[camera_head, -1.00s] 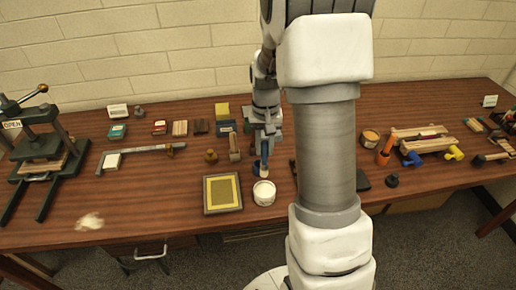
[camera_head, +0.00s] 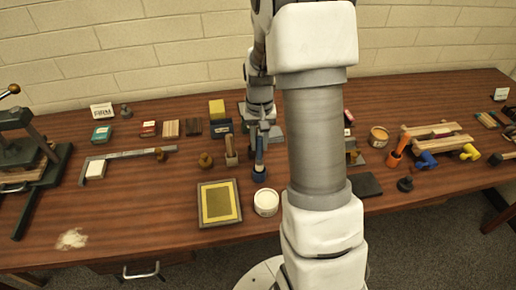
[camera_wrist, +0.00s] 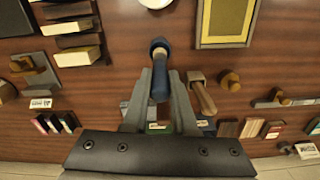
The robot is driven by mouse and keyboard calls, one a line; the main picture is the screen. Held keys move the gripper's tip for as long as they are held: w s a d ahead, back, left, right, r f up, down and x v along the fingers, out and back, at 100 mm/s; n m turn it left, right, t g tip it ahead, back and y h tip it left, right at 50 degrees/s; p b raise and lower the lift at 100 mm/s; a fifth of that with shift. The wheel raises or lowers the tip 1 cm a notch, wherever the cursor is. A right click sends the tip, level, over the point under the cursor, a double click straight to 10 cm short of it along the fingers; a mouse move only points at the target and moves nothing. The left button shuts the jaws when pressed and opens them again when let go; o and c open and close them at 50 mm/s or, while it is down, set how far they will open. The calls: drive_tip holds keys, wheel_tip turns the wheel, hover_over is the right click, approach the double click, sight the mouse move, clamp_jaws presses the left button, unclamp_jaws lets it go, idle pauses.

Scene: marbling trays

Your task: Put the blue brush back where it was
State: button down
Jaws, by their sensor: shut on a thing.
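The blue brush (camera_head: 259,148) is upright in my gripper (camera_head: 260,136), which is shut on its handle. The brush also shows between the fingers in the wrist view (camera_wrist: 160,86).
A framed yellow tray (camera_head: 203,214) lies front left of the cup. A wooden-handled tool (camera_head: 230,150) stands close on the left. My arm hides part of the table's middle.

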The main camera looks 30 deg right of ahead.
sight(259, 159)
drive_tip(key=shift+s+f+b, duration=0.15)
drive_tip(key=shift+f+b, duration=0.2)
drive_tip(key=shift+f, duration=0.05)
drive_tip(key=shift+f+b, duration=1.05)
drive_tip(key=shift+f, duration=0.5)
drive_tip(key=shift+f, duration=0.2)
drive_tip(key=c, duration=0.7)
unclamp_jaws()
drive_tip(key=shift+r, duration=0.1)
drive_tip(key=shift+r, duration=0.1)
